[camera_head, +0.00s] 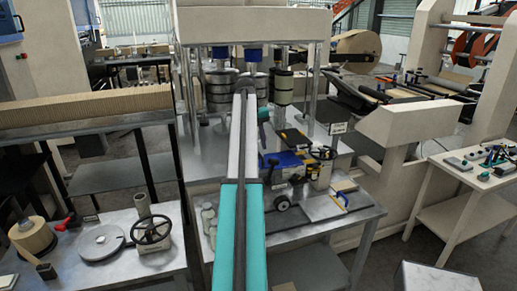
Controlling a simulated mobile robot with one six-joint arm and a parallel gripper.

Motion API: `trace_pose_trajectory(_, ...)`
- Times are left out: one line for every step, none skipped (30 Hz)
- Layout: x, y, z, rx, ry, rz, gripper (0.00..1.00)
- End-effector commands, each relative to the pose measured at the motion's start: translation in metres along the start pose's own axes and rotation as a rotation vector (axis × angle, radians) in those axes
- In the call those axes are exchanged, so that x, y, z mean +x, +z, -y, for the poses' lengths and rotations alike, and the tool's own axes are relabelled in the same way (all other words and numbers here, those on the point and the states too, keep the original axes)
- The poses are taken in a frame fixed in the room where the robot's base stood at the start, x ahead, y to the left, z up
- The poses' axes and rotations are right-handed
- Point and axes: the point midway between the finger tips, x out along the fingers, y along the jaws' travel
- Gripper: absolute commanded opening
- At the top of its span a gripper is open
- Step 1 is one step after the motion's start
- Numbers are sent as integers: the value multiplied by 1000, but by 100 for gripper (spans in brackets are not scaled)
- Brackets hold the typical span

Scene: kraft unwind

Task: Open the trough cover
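I cannot make out for certain which part is the trough cover. A dark tilted panel (345,93) beside the rollers at centre right is one cover-like part, but I cannot tell that it is the trough's. My teal and white arm reaches up the middle of the head view to a dark joint near the metal rollers. A small teal part shows just right of the arm, above the bench. No gripper fingers can be seen, and the arm hides part of the machine and bench behind it.
A metal bench (302,233) beside my arm holds a blue tool (285,160), a handwheel (323,152) and a clipboard (323,207). A left table carries another handwheel (151,229) and a grey disc (101,243). A white side table (455,201) stands right. Bare floor shows between tables.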

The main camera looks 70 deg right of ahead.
Motion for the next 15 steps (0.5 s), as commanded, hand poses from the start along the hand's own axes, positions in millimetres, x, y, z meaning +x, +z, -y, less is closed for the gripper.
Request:
trace_pose_trajectory(4,-1,0,0,0,-1,28)
trace_pose_trajectory(7,-1,0,0,0,-1,28)
trace_pose_trajectory(11,0,0,0,0,0,28)
trace_pose_trajectory(14,0,0,0,0,0,28)
trace_pose_trajectory(16,0,0,0,0,0,28)
trace_pose_trajectory(19,0,0,0,0,-1,28)
trace_pose_trajectory(20,0,0,0,0,0,28)
trace_pose_trajectory(22,0,0,0,0,0,28)
trace_pose_trajectory(23,0,0,0,0,0,28)
trace_pose_trajectory(24,0,0,0,0,1,28)
trace_pose_trajectory(25,0,0,0,0,1,28)
trace_pose_trajectory(26,0,0,0,0,1,28)
trace_pose_trajectory(26,0,0,0,0,1,28)
trace_pose_trajectory(26,0,0,0,0,1,28)
trace_pose_trajectory(26,0,0,0,0,1,28)
